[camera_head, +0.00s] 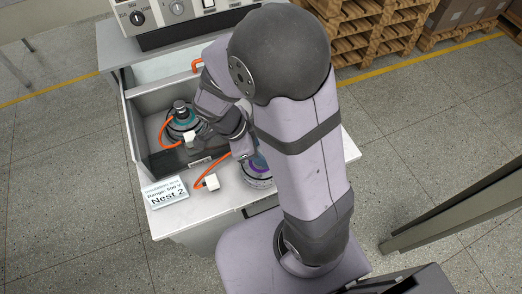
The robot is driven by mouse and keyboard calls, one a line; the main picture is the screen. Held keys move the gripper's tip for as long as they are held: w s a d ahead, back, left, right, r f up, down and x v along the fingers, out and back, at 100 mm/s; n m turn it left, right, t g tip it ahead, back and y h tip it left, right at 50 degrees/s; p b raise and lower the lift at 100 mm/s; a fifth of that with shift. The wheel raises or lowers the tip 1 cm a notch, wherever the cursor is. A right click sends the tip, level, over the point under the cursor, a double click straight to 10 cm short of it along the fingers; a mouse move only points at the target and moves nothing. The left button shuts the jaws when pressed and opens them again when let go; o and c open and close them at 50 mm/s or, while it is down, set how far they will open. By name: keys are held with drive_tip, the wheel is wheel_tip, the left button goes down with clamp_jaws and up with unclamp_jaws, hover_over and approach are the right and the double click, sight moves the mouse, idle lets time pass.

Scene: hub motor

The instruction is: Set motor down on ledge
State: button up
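One motor (256,180), with a purple and teal body, is at the front ledge (228,198) of the bench, partly hidden by my upper arm. Its orange cable runs left to a white connector (210,182) lying on the ledge. My gripper (245,155) is right at the top of this motor. Its fingers are mostly hidden, so I cannot tell whether they grip it. I also cannot tell whether the motor touches the ledge. A second motor (182,127), teal and dark with an orange cable, sits in the recessed nest behind, with a white connector (190,141) beside it.
A "Nest 2" card (166,192) lies at the ledge's left front. The nest's wall (133,132) and a raised lid (165,67) with an orange handle stand behind. A control panel (177,14) is at the back. Pallets (362,35) stand far right.

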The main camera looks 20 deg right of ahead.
drive_tip(key=o, duration=1.4)
drive_tip(key=shift+r, duration=0.1)
drive_tip(key=v, duration=1.2)
drive_tip(key=s+d+f+n+y, duration=0.1)
drive_tip(key=f+n, duration=0.1)
drive_tip(key=n, duration=0.3)
drive_tip(key=s+f+n+y, duration=0.1)
drive_tip(key=s+f+n, duration=0.1)
drive_tip(key=n, duration=0.4)
drive_tip(key=s+d+f+n+y, duration=0.1)
drive_tip(key=s+f+n+y, duration=0.1)
drive_tip(key=n, duration=0.3)
drive_tip(key=shift+s+d+f+n, duration=0.2)
drive_tip(key=shift+d+n, duration=0.1)
drive_tip(key=n, duration=0.1)
drive_tip(key=f+n+t, duration=0.1)
drive_tip(key=n, duration=0.1)
drive_tip(key=shift+s+d+n+y, duration=0.15)
drive_tip(key=shift+s+n+y, duration=0.15)
drive_tip(key=shift+s+y, duration=0.1)
